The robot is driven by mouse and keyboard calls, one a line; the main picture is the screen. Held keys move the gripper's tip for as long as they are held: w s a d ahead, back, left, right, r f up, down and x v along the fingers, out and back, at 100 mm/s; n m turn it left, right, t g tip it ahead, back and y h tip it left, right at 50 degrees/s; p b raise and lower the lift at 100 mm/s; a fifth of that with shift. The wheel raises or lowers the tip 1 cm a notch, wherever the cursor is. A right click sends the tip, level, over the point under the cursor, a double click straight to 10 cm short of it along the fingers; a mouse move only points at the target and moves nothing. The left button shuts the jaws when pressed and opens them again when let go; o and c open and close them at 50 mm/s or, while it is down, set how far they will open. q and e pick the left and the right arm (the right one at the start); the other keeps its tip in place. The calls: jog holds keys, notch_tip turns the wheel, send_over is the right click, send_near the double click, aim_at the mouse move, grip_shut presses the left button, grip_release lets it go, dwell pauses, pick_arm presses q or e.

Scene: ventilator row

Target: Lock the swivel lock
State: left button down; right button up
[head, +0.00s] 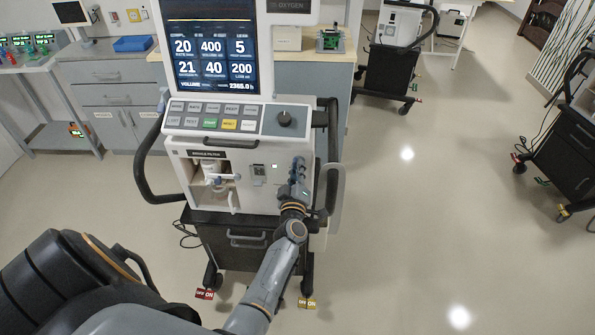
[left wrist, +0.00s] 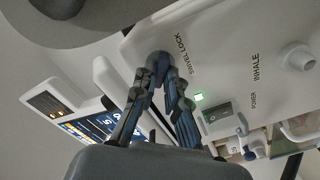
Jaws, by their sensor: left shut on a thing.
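The ventilator (head: 262,180) stands in the middle of the head view, with its lit screen (head: 211,50) on top. My left gripper (head: 298,172) reaches up to the right part of its front panel. In the left wrist view the two fingers of my left gripper (left wrist: 164,72) close around the dark swivel lock knob (left wrist: 159,60), beside the printed words SWIVEL LOCK. The fingers cover most of the knob, so its turned position cannot be told. In the head view the gripper hides the knob. My right gripper is in neither view.
Black side handles (head: 150,170) flank the ventilator. Other carts (head: 388,80) stand behind.

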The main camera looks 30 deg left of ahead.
pick_arm(q)
jog(key=shift+f+n+b, duration=0.1)
jog(key=shift+n+b, duration=1)
jog(key=shift+n, duration=3.1)
jog(key=c, duration=1.4)
grip_release()
